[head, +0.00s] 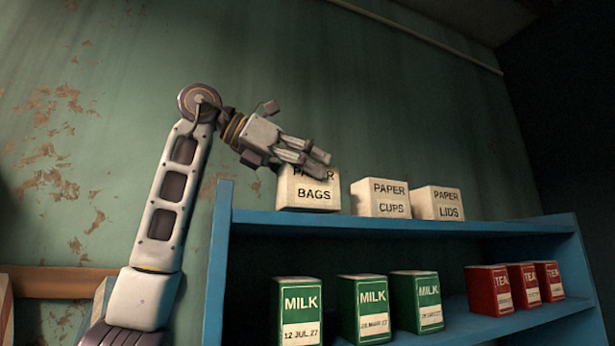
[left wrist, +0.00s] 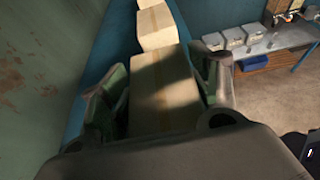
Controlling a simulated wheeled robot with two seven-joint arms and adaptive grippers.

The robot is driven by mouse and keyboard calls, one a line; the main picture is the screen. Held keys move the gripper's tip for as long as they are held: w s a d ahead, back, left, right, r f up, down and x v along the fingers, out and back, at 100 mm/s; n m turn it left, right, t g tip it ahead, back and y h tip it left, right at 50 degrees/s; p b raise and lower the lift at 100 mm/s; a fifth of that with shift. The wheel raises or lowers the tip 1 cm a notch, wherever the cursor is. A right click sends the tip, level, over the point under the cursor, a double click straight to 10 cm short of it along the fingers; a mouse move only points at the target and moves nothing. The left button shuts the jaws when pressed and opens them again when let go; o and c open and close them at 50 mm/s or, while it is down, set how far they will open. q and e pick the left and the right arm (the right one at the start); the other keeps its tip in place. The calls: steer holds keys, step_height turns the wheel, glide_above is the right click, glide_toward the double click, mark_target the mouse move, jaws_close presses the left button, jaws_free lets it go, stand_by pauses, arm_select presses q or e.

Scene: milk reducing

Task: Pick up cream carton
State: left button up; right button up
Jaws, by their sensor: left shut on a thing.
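No carton with a readable cream label shows in either view. My left gripper (head: 316,157) reaches over the top shelf from the left and is shut on the box marked PAPER BAGS (head: 309,197). In the left wrist view its fingers lie on both sides of this plain cardboard box (left wrist: 160,88). The box appears to stand upright at the left end of the top shelf. Green MILK cartons stand on the shelf below: left (head: 298,302), middle (head: 364,298) and right (head: 416,291). My right gripper is not in view.
The blue shelf unit (head: 400,226) also holds PAPER CUPS (head: 381,198) and PAPER LIDS (head: 437,203) boxes on top, and red TEA boxes (head: 490,290) lower right. A green wall (head: 420,110) rises behind. A side table (left wrist: 275,42) with pale boxes shows in the left wrist view.

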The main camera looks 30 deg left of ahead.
arm_select(q)
steer(key=shift+r, duration=4.25)
